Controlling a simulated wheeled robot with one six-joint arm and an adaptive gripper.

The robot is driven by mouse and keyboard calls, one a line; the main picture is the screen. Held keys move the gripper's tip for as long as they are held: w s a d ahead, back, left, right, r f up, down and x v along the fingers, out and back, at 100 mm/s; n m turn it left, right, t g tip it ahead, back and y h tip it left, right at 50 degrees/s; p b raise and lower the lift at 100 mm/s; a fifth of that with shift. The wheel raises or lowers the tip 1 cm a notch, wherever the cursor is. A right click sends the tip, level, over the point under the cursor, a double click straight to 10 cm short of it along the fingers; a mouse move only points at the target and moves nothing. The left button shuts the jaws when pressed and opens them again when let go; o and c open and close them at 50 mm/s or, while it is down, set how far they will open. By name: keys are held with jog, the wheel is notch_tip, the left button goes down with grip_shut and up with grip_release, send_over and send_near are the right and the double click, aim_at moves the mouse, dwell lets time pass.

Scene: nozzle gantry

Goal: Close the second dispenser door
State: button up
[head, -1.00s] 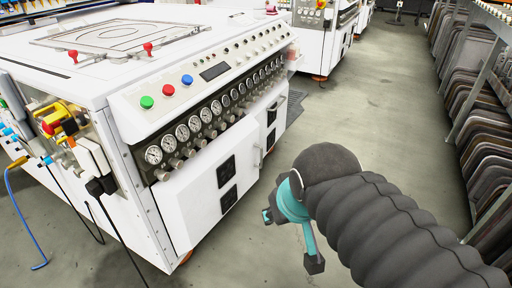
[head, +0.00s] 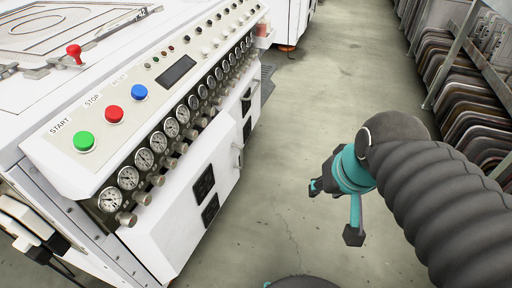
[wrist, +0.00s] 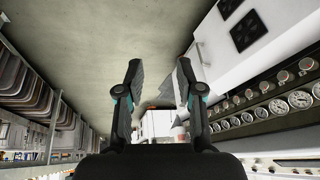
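The white dispenser machine (head: 110,215) stands on the left in the head view. Below its row of gauges, a white door panel (head: 180,212) with two black squares stands out from the front; I cannot tell how far it is open. A small handle (head: 237,155) is at its far edge. The panel also shows at upper right in the wrist view (wrist: 270,50), with the handle (wrist: 200,54) near the right finger. A farther white panel (head: 249,110) lies behind it. My gripper (head: 318,187) is apart from the panels, over the floor. Its fingers (wrist: 160,80) are spread and empty.
The grey aisle floor (head: 310,110) is clear right of the machine. A rack of dark panels (head: 480,115) lines the right side. START, STOP and RESET buttons (head: 114,114) sit on the sloped top panel. Round gauges and knobs (head: 160,145) protrude above the doors.

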jog(key=w+a+f+m+g+y, duration=0.6)
jog(key=w+a+f+m+y, duration=0.5)
jog(key=w+a, duration=0.25)
jog(key=w+d+f+m+t+y, duration=0.1)
jog(key=w+d+f+m+t, duration=0.2)
jog(key=w+f+m+t, duration=0.45)
jog(key=w+d+f+m+t+y, duration=0.25)
jog(key=w+f+m+t, duration=0.3)
jog(key=w+f, duration=0.35)
jog(key=g, duration=0.1)
send_over(242, 168)
jog(key=shift+w+f+m+h, duration=0.3)
jog(key=shift+f+m+h, duration=0.15)
jog(key=shift+f, duration=0.2)
grip_shut()
